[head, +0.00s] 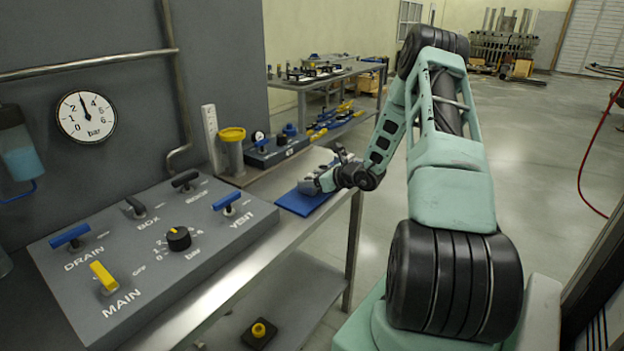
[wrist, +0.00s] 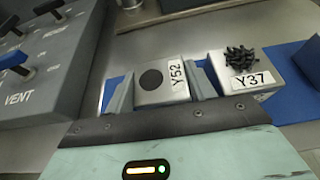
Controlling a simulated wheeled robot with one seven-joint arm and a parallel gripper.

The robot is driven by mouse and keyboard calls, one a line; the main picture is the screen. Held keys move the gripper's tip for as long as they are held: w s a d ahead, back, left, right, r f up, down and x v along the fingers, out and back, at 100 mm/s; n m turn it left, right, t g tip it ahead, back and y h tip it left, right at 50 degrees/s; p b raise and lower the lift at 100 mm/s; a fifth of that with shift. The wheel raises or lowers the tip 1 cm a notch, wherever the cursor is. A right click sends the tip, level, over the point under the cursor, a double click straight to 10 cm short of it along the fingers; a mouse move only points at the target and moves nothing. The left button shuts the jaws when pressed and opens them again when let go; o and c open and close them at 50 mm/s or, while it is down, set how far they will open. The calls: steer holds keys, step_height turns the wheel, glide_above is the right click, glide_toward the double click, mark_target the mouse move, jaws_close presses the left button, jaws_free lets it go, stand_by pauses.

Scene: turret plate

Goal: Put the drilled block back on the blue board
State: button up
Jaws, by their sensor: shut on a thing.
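The drilled block (wrist: 172,94), a grey block with a round dark hole in its top and the label Y52, sits between the two fingers of my gripper (wrist: 163,86). The gripper is shut on it. The blue board (wrist: 287,108) lies beneath and behind on the bench. I cannot tell whether the block touches it. Another pale block (wrist: 232,72), labelled Y37 with a black spiky piece on top, is just right of my right finger. In the head view my gripper (head: 322,180) is low over the blue board (head: 299,203), and the held block is hard to make out.
A grey control panel (head: 150,255) with levers and a knob stands left of the board; it also shows in the wrist view (wrist: 60,70). A cup-topped post (head: 231,150) and a dark box (head: 275,148) stand behind. Part of a blue item (wrist: 305,70) is at the right.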

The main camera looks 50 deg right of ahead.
steer(key=shift+f, duration=0.15)
steer(key=shift+f, duration=0.15)
steer(key=o, duration=1.4)
